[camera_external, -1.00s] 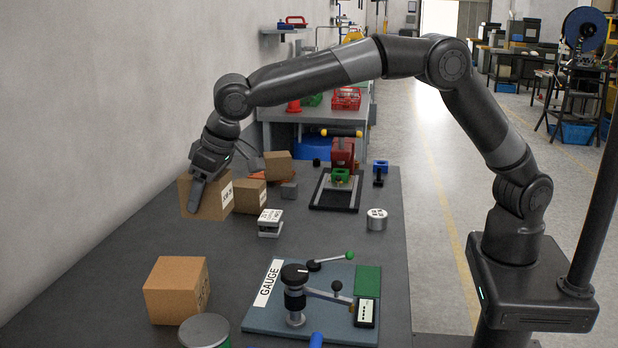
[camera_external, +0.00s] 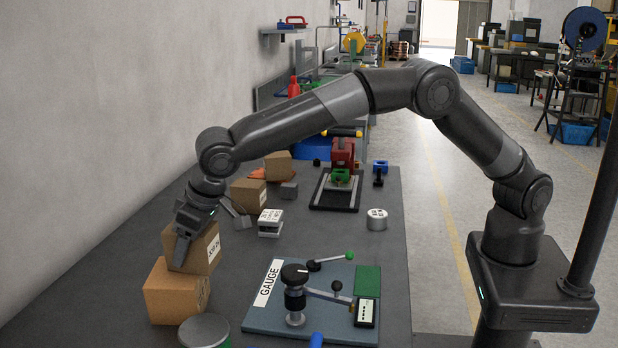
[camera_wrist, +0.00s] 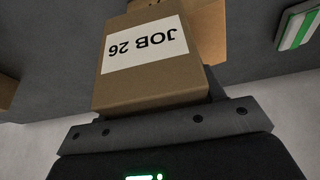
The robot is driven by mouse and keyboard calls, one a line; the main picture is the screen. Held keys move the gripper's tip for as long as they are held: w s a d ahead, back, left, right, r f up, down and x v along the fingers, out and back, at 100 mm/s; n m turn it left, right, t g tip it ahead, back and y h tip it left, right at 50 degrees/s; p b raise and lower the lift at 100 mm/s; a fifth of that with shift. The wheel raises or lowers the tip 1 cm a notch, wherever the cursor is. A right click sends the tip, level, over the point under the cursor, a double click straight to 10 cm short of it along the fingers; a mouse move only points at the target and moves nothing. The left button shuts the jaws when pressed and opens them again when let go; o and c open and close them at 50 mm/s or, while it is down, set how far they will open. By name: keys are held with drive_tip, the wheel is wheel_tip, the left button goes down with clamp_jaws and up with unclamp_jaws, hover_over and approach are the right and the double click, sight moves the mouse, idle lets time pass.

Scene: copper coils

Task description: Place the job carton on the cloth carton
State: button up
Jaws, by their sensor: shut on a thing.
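The job carton (camera_external: 204,250) is a brown box with a white label. In the wrist view the label on the job carton (camera_wrist: 150,85) reads JOB 26, upside down. My gripper (camera_external: 181,250) is shut on it. The cloth carton (camera_external: 172,303) is probably the orange-brown box at the front left of the bench. The job carton is at the top of this box, slightly tilted and over its back part. I cannot tell whether the two touch. Part of a carton below shows in the wrist view (camera_wrist: 208,28).
A gauge fixture on a blue plate (camera_external: 255,322) stands to the right, with a grey-topped can (camera_external: 204,331) in front. Further cartons (camera_external: 248,196) lie behind, near a small white-topped block (camera_external: 270,217). A silver tin (camera_external: 377,219) stands further right. The wall is on the left.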

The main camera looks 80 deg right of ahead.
drive_tip(key=o, duration=1.1)
drive_tip(key=shift+f, duration=0.15)
drive_tip(key=v, duration=1.2)
drive_tip(key=shift+r, duration=0.25)
drive_tip(key=s+d+r, duration=0.5)
drive_tip(key=s+d, duration=0.3)
drive_tip(key=d, duration=0.3)
drive_tip(key=s+d+r, duration=0.6)
drive_tip(key=s+d, duration=0.2)
drive_tip(key=d, duration=0.3)
drive_tip(key=s+d+f, duration=0.2)
drive_tip(key=s+d, duration=0.1)
drive_tip(key=s, duration=0.6)
drive_tip(key=s+d+f, duration=0.3)
drive_tip(key=s+d, duration=0.1)
drive_tip(key=s, duration=0.5)
drive_tip(key=s+d+f+t, duration=0.1)
drive_tip(key=s+d+f, duration=0.2)
drive_tip(key=s, duration=0.6)
drive_tip(key=shift+d, duration=0.75)
